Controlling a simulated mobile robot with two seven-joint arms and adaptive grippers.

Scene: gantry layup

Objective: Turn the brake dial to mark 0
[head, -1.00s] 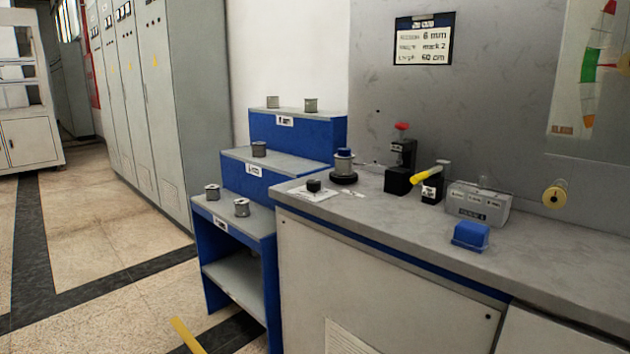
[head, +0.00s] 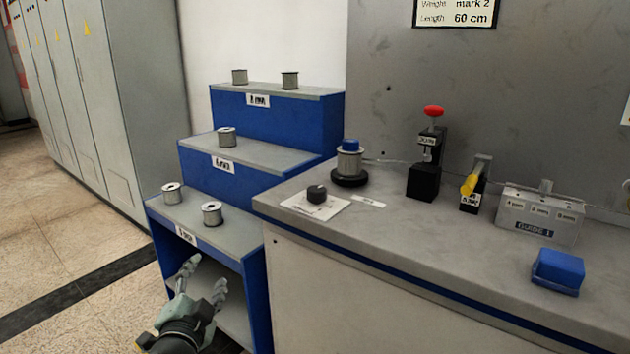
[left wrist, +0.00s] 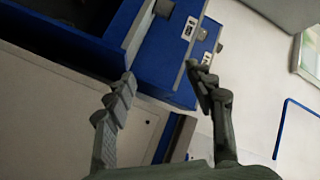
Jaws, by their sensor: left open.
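The brake dial (head: 317,194) is a small black knob on a white marked plate (head: 309,204), near the left end of the grey counter. The marks on the plate are too small to read. My left gripper (head: 203,279) is open and empty, low in front of the blue stepped rack, below and to the left of the dial. In the left wrist view its two fingers (left wrist: 165,82) stand apart with nothing between them. The dial cannot be made out in that view. My right gripper is not in view.
A spool on a black base (head: 349,165) stands just behind the dial. A black post with a red knob (head: 424,170), a yellow-handled lever (head: 470,188), a guide block (head: 540,212) and a blue block (head: 558,269) stand to the right. The stepped rack (head: 212,170) carries several spools.

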